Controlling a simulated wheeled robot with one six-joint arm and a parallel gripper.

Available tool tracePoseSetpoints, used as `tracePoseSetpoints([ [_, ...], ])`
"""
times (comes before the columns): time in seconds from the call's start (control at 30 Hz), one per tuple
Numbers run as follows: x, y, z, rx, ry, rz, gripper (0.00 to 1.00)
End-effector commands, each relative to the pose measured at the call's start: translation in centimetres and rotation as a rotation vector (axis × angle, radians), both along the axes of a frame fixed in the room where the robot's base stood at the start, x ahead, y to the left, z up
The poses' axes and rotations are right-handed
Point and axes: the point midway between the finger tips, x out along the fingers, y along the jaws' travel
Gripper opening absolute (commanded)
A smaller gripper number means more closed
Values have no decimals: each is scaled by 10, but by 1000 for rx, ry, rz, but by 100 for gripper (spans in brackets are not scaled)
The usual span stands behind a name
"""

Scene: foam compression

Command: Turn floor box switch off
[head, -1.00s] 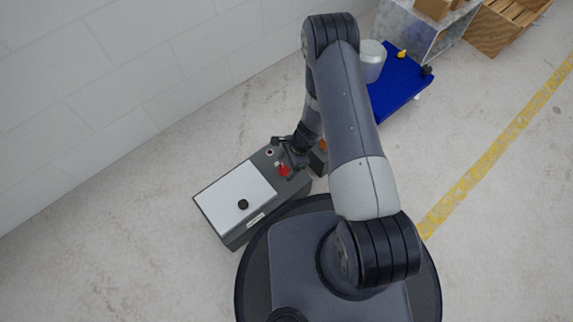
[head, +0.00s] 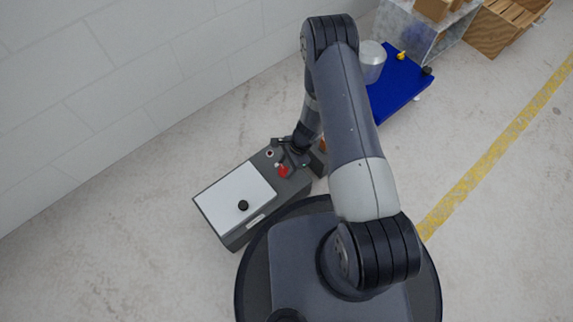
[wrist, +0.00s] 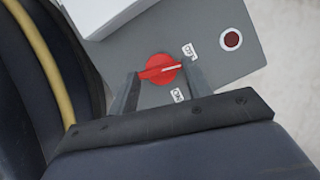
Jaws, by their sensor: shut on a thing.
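The floor box (head: 240,232) is a grey box with a white panel on top, standing on the floor left of my base. Its red rotary switch (wrist: 158,70) sits on the grey end face, and it also shows in the head view (head: 283,171). In the wrist view the switch's white pointer line aims right, between the "OFF" label (wrist: 190,51) and the "ON" label (wrist: 178,95). My gripper (wrist: 162,71) is shut on the red switch, with one finger on each side. In the head view my wrist partly covers that end of the box.
A dark red round lamp or button (wrist: 231,40) is beside the switch. A black knob (head: 243,205) stands on the white panel. A blue cart (head: 400,92) with a metal can is behind my arm. A wall rises at left; the floor left of the box is clear.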

Motion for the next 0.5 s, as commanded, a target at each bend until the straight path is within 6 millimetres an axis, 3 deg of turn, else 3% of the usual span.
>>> tracePoseSetpoints([
  [0.3,2,2,-1,1,0,225,24],
  [0.5,2,2,0,0,1,256,24],
])
